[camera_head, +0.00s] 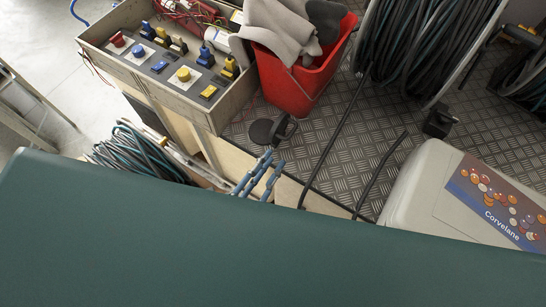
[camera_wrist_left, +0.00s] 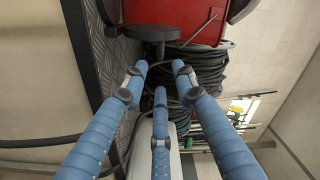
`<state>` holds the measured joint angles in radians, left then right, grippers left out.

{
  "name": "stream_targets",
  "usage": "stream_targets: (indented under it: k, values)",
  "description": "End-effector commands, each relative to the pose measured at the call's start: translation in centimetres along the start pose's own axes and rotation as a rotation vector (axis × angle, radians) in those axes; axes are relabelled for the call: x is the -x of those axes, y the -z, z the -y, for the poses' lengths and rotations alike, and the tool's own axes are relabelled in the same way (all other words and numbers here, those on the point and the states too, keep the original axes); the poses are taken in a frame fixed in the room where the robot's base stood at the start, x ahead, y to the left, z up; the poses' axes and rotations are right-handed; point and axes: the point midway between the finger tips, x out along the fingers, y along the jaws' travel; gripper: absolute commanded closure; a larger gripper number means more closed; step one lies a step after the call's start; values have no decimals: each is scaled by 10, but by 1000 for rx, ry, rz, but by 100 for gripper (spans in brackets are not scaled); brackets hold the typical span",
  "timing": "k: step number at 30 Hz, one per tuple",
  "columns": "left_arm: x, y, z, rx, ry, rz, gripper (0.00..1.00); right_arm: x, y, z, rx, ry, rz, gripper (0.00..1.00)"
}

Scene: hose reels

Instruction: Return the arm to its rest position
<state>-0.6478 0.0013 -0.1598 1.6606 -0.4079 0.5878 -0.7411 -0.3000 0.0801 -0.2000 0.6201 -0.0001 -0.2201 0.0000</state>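My left gripper (camera_head: 262,168) shows in the head view as blue segmented fingers just beyond the edge of a dark green surface. Its arm is hidden behind that surface. In the left wrist view the three blue fingers of the left gripper (camera_wrist_left: 160,75) are spread, with tips apart and nothing between them. A black round-ended piece (camera_head: 273,130) is just beyond the fingers on the metal floor; it also shows past the fingertips in the wrist view (camera_wrist_left: 152,33). My right gripper is not in view.
A dark green surface (camera_head: 250,250) fills the foreground. A control box (camera_head: 190,105) with coloured sockets and a red bucket (camera_head: 285,85) stand beyond the gripper. Hose reels (camera_head: 420,45), loose black cables and a pale Corvelane case (camera_head: 420,190) are at right.

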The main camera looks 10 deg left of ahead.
Motion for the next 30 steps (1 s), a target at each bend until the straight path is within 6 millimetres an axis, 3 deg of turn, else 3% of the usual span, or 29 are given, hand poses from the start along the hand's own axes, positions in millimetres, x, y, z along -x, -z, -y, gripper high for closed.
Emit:
stream_targets:
  k: [13,17,20,23,26,30]
  values:
    - [0,0,0,0,-1,0,72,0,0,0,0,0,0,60]
    - [1,-11,-14,30,-31,28,72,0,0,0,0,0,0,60]
    - [7,-38,-49,107,-103,100,72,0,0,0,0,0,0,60]
    - [23,-80,-101,226,-211,224,72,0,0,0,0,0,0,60]
    - [52,-124,-158,357,-323,381,72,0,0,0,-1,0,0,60]
    - [110,-181,-230,529,-456,630,72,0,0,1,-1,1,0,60]
